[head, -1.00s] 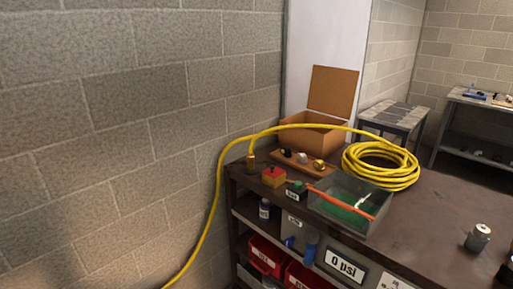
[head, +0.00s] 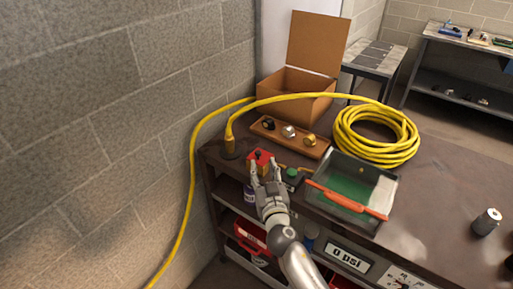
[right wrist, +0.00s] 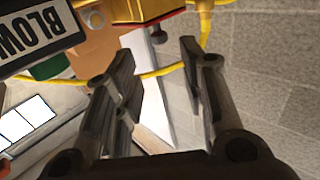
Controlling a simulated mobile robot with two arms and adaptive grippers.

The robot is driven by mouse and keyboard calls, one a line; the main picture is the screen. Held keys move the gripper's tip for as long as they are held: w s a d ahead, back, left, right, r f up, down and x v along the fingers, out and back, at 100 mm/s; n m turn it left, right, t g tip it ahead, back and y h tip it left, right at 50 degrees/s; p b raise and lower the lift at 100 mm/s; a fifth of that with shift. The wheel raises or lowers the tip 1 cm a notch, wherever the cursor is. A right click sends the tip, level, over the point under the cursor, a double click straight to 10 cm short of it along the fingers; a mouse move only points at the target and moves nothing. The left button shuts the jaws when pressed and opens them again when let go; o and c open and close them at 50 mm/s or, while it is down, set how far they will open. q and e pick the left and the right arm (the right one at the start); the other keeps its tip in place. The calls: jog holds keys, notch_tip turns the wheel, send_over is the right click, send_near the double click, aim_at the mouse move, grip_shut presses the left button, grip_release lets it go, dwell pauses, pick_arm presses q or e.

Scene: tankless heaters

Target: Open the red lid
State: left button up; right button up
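A small red lid (head: 261,157) tops a yellow box near the left corner of the dark bench. My right gripper (head: 266,177) is just in front of the box, with its fingers pointing towards it and partly covering its front. In the right wrist view, the two fingers of my right gripper (right wrist: 156,55) are spread apart with nothing between them. A red and yellow part (right wrist: 145,10) shows at the top edge there, beyond the fingertips. I cannot tell whether a finger touches the box. The lid looks shut. My left gripper is not in view.
A green button (head: 292,174) and a clear bin with an orange-handled tool (head: 345,202) stand to the right. A yellow hose (head: 376,138) arches over the wooden block with knobs (head: 289,136). An open cardboard box (head: 300,88) is behind; a block wall is left.

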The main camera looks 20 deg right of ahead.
aim_at(259, 154)
jog(key=w, duration=0.5)
jog(key=shift+d+f, duration=0.15)
jog(key=shift+d, duration=0.1)
jog(key=w, duration=0.2)
jog(key=shift+w+d+p, duration=0.2)
jog(key=shift+w+p, duration=0.1)
jog(key=shift+w, duration=0.55)
jog(key=shift+c, duration=0.5)
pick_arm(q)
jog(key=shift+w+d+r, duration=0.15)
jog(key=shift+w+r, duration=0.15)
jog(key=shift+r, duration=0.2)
pick_arm(e)
grip_shut()
